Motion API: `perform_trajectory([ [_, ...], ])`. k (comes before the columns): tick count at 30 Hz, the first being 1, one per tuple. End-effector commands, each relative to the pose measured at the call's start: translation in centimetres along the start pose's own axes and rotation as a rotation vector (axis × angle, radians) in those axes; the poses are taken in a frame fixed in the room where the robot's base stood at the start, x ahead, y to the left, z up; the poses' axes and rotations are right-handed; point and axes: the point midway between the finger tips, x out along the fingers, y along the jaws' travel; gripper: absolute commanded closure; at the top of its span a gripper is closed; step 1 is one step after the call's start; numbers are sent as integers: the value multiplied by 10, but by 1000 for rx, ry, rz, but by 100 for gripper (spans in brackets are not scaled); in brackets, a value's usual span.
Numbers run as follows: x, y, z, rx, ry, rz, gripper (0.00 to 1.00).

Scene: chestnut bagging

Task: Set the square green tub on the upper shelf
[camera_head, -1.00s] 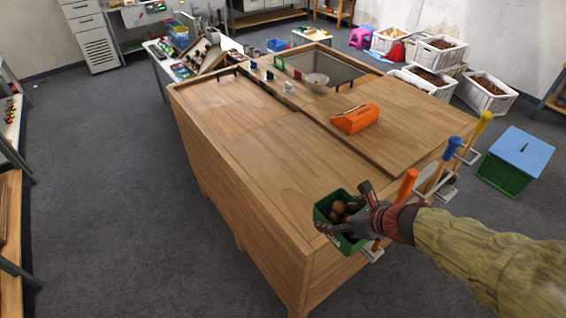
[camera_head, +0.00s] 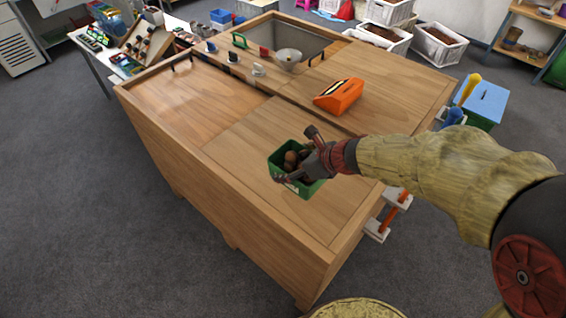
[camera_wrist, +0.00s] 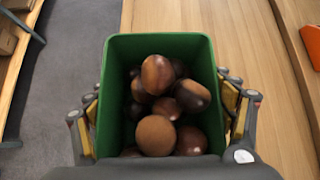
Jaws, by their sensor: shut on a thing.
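The square green tub (camera_head: 277,161) is over the wooden bench, with several brown chestnuts (camera_head: 293,160) inside. My gripper (camera_head: 298,178) is shut on the tub. In the wrist view the tub (camera_wrist: 118,48) is upright between the two fingers, one on each outer side wall, and the chestnuts (camera_wrist: 157,134) fill its lower part. I cannot tell whether the tub's base touches the bench top. A shelf unit (camera_head: 535,30) with wooden boards stands at the far right top; its full height is cut off by the frame.
The wooden bench (camera_head: 225,190) has a bare left front. An orange holder (camera_head: 339,95), a metal bowl (camera_head: 288,58) and small coloured items stand toward its back. White crates (camera_head: 440,45) and a blue-lidded green box (camera_head: 484,101) are beyond. Grey floor (camera_head: 70,200) is open at left.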

Motion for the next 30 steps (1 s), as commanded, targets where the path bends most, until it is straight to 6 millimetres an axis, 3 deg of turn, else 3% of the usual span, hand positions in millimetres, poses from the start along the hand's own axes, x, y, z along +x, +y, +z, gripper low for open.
perform_trajectory([
  [7, 48, -37, 9, 1, 1, 0, 73],
  [12, 80, -51, 0, 0, 0, 0, 73],
  [23, 106, -64, -6, -1, -2, -1, 73],
  [30, 130, -65, -26, 0, -1, 0, 73],
])
